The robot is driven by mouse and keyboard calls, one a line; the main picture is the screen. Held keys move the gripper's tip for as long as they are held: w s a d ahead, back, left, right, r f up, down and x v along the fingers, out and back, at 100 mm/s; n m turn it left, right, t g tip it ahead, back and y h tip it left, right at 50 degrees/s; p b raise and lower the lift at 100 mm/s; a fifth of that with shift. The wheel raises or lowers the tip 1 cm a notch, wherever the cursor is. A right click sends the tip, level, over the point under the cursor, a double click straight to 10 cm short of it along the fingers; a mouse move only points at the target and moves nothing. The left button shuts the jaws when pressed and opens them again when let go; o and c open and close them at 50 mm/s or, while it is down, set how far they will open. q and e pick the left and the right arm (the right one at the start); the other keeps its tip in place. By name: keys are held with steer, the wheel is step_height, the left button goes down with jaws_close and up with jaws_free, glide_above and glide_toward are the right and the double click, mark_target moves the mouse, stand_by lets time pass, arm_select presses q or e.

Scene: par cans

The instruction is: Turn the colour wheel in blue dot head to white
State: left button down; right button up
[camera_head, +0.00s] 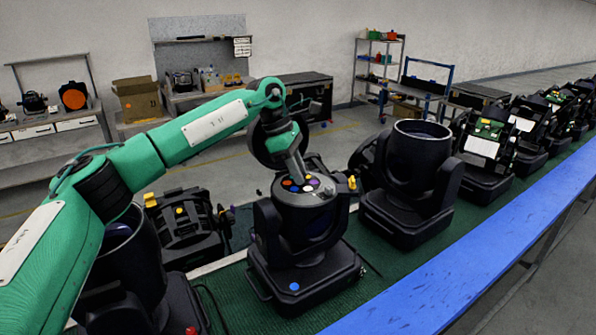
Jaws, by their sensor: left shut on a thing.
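The blue dot head (285,228) is a black moving-head lamp standing upright on the green belt, with a blue dot (294,286) on the front of its base. Its top is open and shows the colour wheel (318,192), with small orange, blue, white and purple discs. My left gripper (301,178) comes down from above and is shut on the colour wheel at its far side. The exact contact is small and partly hidden by the fingers. My right gripper is not in view.
A yellow-tipped part (352,184) sticks up at the head's right side. Another black head (415,165) with an open top stands close on the right, and one with a red dot (191,330) stands at lower left. A blue rail (450,270) runs along the front.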

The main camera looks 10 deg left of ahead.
arm_select(q)
steer(key=c, duration=1.3)
jaws_free()
steer(key=shift+o, duration=0.2)
steer(key=shift+r, duration=0.15)
steer(key=shift+r, duration=0.3)
step_height(320, 180, up, 7)
steer(key=b, duration=0.3)
steer(key=shift+r, duration=0.1)
step_height(320, 180, up, 12)
steer(key=shift+b, duration=0.35)
